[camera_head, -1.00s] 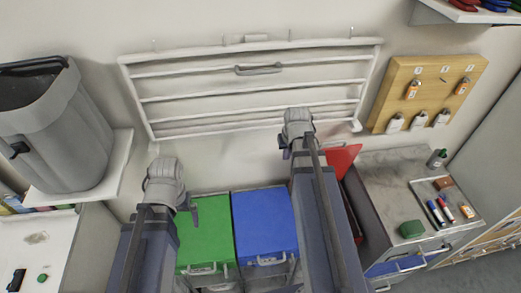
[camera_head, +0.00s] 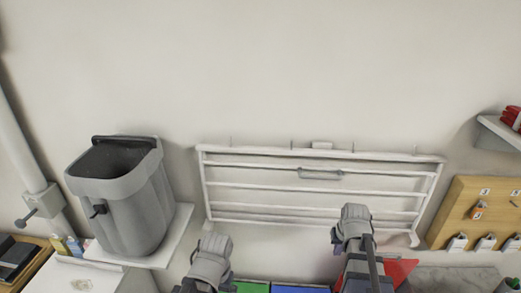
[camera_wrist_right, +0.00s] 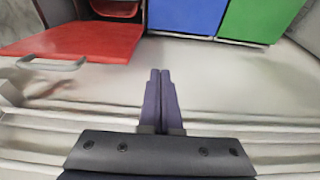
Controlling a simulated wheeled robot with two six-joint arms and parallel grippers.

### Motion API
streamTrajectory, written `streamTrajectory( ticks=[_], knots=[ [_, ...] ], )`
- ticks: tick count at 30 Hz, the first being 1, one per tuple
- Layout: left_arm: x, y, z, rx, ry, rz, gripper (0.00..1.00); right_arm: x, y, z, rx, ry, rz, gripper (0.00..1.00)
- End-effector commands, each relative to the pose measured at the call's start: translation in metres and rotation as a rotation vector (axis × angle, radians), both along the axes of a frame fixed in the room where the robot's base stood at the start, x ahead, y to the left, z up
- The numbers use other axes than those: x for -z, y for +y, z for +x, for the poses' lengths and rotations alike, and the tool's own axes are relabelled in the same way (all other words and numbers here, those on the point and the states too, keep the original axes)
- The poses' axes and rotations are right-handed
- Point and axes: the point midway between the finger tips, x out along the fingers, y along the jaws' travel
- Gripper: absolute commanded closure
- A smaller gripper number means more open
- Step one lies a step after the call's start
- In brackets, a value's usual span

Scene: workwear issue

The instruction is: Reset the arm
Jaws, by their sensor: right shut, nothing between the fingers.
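My right arm stands at the lower middle right of the head view, in front of the wall rack. Its gripper (camera_head: 337,242) shows only small and dark there. In the right wrist view, the two dark fingers of the right gripper (camera_wrist_right: 160,74) lie together, shut and empty. My left arm is at the bottom of the head view, left of the right one. Its wrist (camera_head: 210,262) shows, but the jaws of the left gripper (camera_head: 226,283) are too small and cut off to read.
A white wall rack (camera_head: 320,187) hangs behind the arms. A grey bin (camera_head: 135,210) stands on a left shelf. A numbered peg board (camera_head: 466,208) is at right. The blue box (camera_wrist_right: 187,16), green box (camera_wrist_right: 255,20) and open red panel (camera_wrist_right: 75,42) lie below.

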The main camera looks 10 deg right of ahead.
Motion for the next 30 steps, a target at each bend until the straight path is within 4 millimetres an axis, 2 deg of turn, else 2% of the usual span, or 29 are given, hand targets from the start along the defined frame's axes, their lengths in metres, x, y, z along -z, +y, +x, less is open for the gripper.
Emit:
streamTrajectory(
  ticks=[2, 4, 8, 12, 15, 18, 21, 24, 30],
  knots=[
    [0.014, 0.0, 0.0, 0.0, 0.0, 0.0, 0.0, 0.014, 0.016, -0.001, -0.027, 0.012, 0.001, 1.0],
    [0.031, 0.0, 0.0, 0.001, 0.0, 0.0, 0.0, 0.033, 0.042, -0.003, -0.071, 0.036, 0.0, 1.0],
    [0.073, 0.0, 0.0, 0.003, -0.001, 0.001, 0.0, 0.077, 0.108, -0.017, -0.19, 0.1, -0.009, 1.0],
    [0.114, 0.0, 0.0, 0.005, -0.002, 0.001, 0.0, 0.12, 0.175, -0.042, -0.319, 0.175, -0.033, 1.0],
    [0.138, 0.0, 0.001, 0.006, -0.002, 0.001, 0.0, 0.144, 0.212, -0.062, -0.399, 0.22, -0.055, 1.0],
    [0.156, 0.0, 0.001, 0.007, -0.003, 0.001, 0.0, 0.162, 0.24, -0.081, -0.463, 0.257, -0.077, 1.0],
    [0.168, 0.0, 0.001, 0.008, -0.003, 0.002, 0.0, 0.173, 0.258, -0.095, -0.506, 0.283, -0.095, 1.0],
    [0.173, 0.0, 0.001, 0.008, -0.003, 0.002, 0.0, 0.179, 0.268, -0.103, -0.531, 0.297, -0.106, 1.0],
    [0.174, 0.0, 0.001, 0.008, -0.003, 0.002, 0.0, 0.179, 0.272, -0.107, -0.543, 0.305, -0.113, 1.0]
  ],
)
